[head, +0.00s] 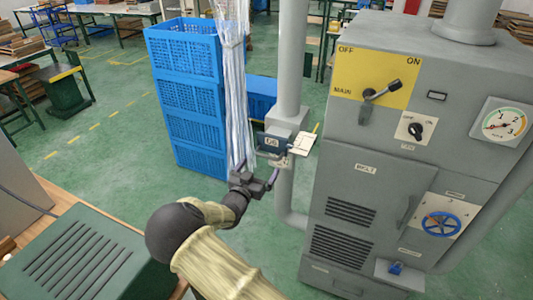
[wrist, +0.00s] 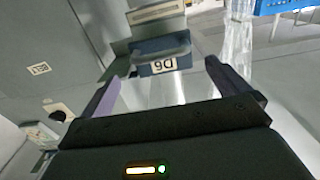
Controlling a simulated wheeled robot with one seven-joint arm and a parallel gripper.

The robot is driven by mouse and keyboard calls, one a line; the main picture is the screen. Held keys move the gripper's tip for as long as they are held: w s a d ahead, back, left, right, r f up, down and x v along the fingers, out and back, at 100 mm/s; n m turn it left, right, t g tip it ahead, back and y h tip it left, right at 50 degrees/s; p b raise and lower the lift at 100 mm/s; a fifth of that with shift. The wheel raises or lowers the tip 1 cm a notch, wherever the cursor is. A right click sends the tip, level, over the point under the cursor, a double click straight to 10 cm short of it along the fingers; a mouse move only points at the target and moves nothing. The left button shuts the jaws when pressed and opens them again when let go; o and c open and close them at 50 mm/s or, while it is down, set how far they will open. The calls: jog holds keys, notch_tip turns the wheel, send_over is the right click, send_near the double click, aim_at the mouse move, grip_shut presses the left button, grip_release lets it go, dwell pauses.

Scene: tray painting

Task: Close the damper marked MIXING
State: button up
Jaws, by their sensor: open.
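A damper unit (head: 270,142) with a dark blue-grey body and a white tag that seems to read D6 sits on the grey vertical duct, left of the large cabinet. The word MIXING cannot be read on it. A pale plate (head: 303,144) sticks out at its right. In the wrist view, the blue-grey body (wrist: 178,46) with its upside-down tag lies ahead of the fingers, near the top middle. My gripper (head: 257,168) is open just below and in front of the unit; in the wrist view its two fingers (wrist: 165,72) are apart with nothing held between them.
The grey cabinet (head: 345,190) stands close on the right, with a yellow MAIN switch panel (head: 375,77), gauge and blue handwheel (head: 441,224). Clear hanging strips (head: 233,80) and stacked blue crates (head: 187,95) are left of the duct. A green vented box (head: 70,258) lies at lower left.

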aim_at(267, 156)
jog(key=p+x, duration=0.2)
jog(key=x, duration=0.5)
jog(key=shift+w+d, duration=0.1)
jog(key=shift+w, duration=0.1)
jog(key=c, duration=1)
jog(key=b+x, duration=0.4)
jog(key=x, duration=0.1)
jog(key=b+x, duration=0.2)
jog(key=shift+w+d+f+b, duration=0.1)
jog(key=shift+w+f+b, duration=0.15)
jog(key=shift+w+b, duration=0.15)
jog(key=shift+c, duration=0.2)
jog(key=shift+w+r, duration=0.1)
jog(key=shift+w, duration=0.05)
jog(key=shift+d+r, duration=0.1)
jog(key=shift+r, duration=0.15)
